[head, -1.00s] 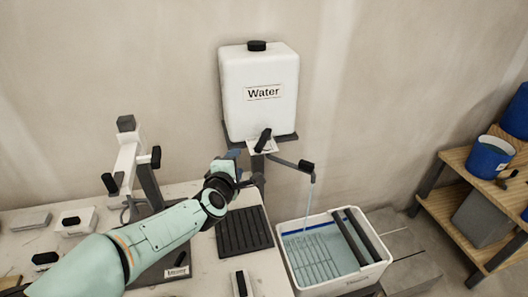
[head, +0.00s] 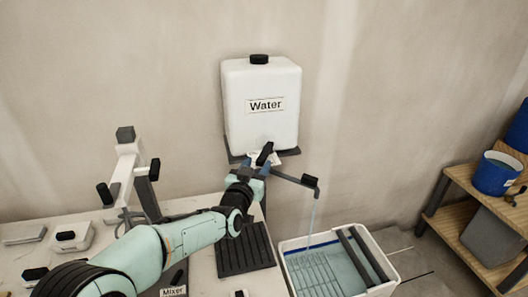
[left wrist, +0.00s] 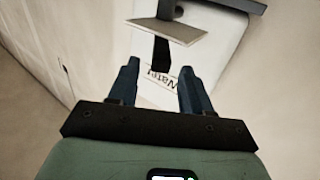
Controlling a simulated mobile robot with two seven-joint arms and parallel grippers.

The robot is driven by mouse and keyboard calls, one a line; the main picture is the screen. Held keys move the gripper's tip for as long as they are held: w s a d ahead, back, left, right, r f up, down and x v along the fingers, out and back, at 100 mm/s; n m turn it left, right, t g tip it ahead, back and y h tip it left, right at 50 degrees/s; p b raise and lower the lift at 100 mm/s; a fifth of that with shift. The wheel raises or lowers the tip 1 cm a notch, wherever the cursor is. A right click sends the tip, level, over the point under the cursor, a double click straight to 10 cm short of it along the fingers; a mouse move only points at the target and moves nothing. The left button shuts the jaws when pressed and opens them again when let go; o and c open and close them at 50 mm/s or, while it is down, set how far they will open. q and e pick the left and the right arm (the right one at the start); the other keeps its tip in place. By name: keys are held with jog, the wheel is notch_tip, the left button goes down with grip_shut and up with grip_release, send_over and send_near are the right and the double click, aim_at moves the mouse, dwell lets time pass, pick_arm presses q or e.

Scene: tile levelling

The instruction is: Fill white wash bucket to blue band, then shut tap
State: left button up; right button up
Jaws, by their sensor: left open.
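The white wash bucket (head: 386,288) stands at lower right, its front cut off by the picture edge. A blue band (head: 309,247) runs along its inner back wall. Pale water (head: 328,272) lies in it, its surface close below the band; the exact gap is hard to tell. A thin stream (head: 313,216) falls from the dark spout (head: 311,182). The black tap lever (head: 264,154) leans below the white water tank (head: 262,85). My left gripper (head: 257,166) is open just below the lever. In the left wrist view the lever (left wrist: 161,54) shows beyond the parted fingers (left wrist: 160,80).
A dark ribbed mat (head: 244,250) and a grey-white stand (head: 128,170) are on the bench at left. A wooden shelf (head: 455,215) with blue buckets (head: 495,175) stands at right. Two dark bars (head: 358,258) lie across the wash bucket.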

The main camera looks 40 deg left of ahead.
aim_at(264, 153)
pick_arm(q)
jog(key=p+x, duration=0.1)
jog(key=x, duration=0.6)
jog(key=shift+p, duration=0.35)
grip_shut()
